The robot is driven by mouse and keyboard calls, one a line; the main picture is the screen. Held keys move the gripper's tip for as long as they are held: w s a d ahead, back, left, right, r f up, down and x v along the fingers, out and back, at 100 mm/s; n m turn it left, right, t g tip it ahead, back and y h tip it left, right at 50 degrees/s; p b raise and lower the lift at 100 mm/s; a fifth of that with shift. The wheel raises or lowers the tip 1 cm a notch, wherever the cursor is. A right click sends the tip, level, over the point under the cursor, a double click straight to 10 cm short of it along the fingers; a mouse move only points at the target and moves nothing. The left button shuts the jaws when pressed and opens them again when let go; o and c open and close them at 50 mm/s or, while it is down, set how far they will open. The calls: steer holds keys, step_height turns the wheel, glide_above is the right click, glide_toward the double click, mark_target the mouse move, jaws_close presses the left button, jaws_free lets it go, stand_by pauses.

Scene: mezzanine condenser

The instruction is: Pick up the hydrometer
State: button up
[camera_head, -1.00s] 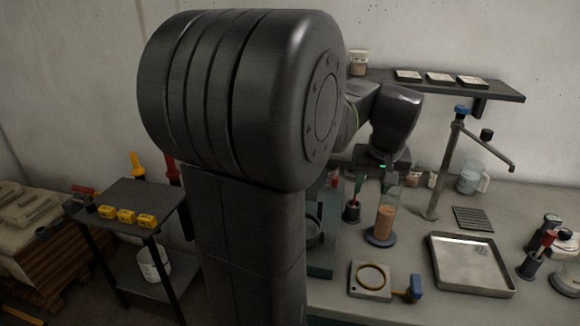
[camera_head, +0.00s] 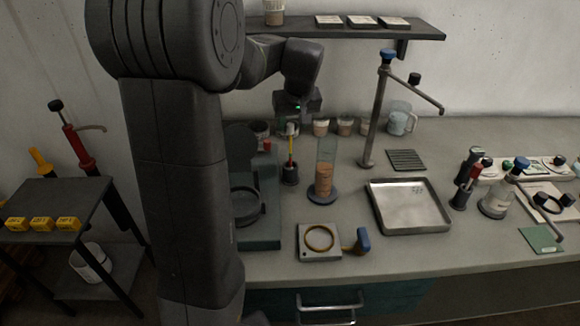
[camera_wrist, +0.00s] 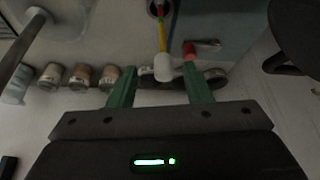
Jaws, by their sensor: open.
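The slim stick with a yellow stem, a red part and a white rounded top, which looks like the hydrometer (camera_head: 291,148), stands upright in a small dark holder (camera_head: 290,175) on the bench. My gripper (camera_head: 297,112) is above it, pointing down. In the wrist view the white top of the hydrometer (camera_wrist: 162,68) lies between the two green fingers of my open gripper (camera_wrist: 160,75). No contact shows, and the height gap is hard to judge. The holder (camera_wrist: 158,8) is at the top edge there.
A glass cylinder with brown liquid (camera_head: 323,184) stands just right of the holder. A red-capped item (camera_wrist: 189,50) is close to the right finger. Several jars (camera_head: 345,126), a metal stand (camera_head: 376,120) and a tray (camera_head: 408,222) are nearby. A shelf (camera_head: 340,31) hangs behind.

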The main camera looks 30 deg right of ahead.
mark_target(290, 131)
steer(key=p+x, duration=0.1)
steer(key=x, duration=0.4)
steer(key=shift+w+a, duration=0.15)
steer(key=shift+a, duration=0.05)
jaws_close()
